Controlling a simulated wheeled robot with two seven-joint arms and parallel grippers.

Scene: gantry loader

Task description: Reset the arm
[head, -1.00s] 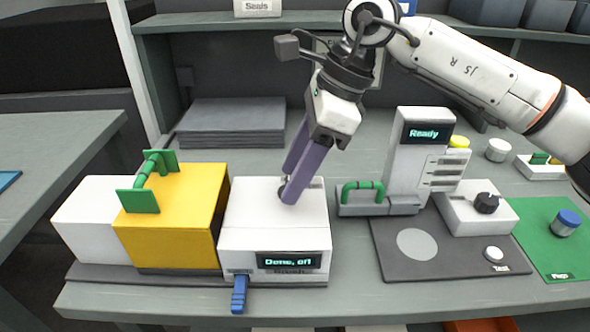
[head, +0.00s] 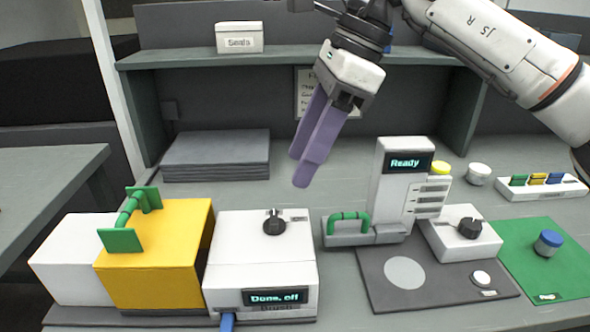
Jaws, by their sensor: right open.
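My right gripper (head: 301,170) has purple fingers and hangs above and behind the white box, apart from it. It is open and nothing shows between the fingers, which look close together from this angle. My right arm (head: 490,45) comes in from the upper right. The white box (head: 260,247) has a black knob (head: 274,222) on top and a display (head: 276,297) reading "Done, off". My left gripper is not in view.
A yellow box with a green handle (head: 128,218) stands at left. A grey-white station (head: 400,185) reads "Ready"; a knob box (head: 461,235) stands beside it. A green mat (head: 555,275) bears a blue-capped jar (head: 548,243). Grey slabs (head: 217,155) and a shelf (head: 180,55) are behind.

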